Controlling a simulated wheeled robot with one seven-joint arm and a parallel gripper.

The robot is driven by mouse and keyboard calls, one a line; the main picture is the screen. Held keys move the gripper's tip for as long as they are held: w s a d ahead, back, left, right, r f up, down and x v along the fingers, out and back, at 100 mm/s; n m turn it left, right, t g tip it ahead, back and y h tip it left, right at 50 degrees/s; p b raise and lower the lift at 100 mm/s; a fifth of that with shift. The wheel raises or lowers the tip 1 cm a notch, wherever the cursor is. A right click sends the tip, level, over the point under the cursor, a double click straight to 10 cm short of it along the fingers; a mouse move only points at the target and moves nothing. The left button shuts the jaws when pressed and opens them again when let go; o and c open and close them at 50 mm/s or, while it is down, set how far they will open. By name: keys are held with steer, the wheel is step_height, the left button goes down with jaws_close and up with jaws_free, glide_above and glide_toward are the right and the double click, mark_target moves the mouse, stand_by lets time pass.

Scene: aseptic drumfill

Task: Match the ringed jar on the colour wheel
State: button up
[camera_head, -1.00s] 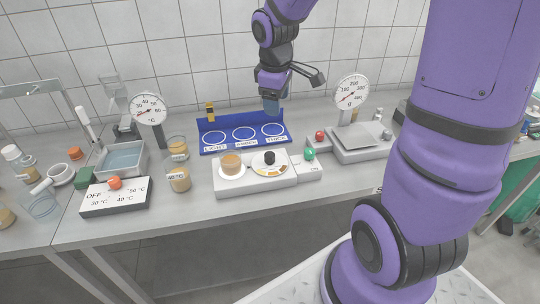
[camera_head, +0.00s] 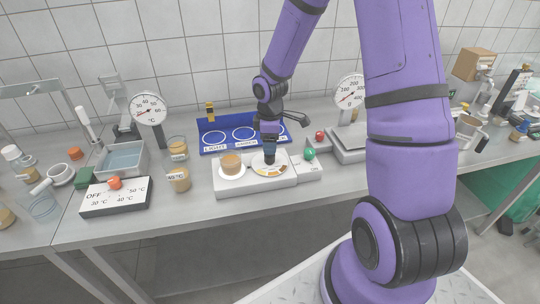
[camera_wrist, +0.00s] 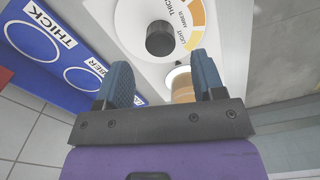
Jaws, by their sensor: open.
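The white box (camera_head: 253,187) holds a jar of amber content (camera_head: 231,160) on a round white disc at its left. The colour wheel (camera_head: 259,164) is to the jar's right, with yellow-to-brown segments. In the wrist view the wheel (camera_wrist: 197,22) reads LIGHT, AMBER, THICK around a black knob (camera_wrist: 160,38). The jar (camera_wrist: 183,88) shows partly between the fingers.
A blue rack (camera_head: 218,148) with white rings marked LIGHT, AMBER and THICK stands behind the box. A green ball-shaped knob (camera_head: 309,153) is to the right, and a scale (camera_head: 352,142) beyond it. Two jars (camera_head: 179,179) (camera_head: 177,149) stand left of the box.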

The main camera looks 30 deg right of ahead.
mark_target(270, 159)
step_height(270, 159, down, 6)
steer(key=shift+r, duration=0.1)
stand_by(0.4)
steer(key=c, duration=0.9)
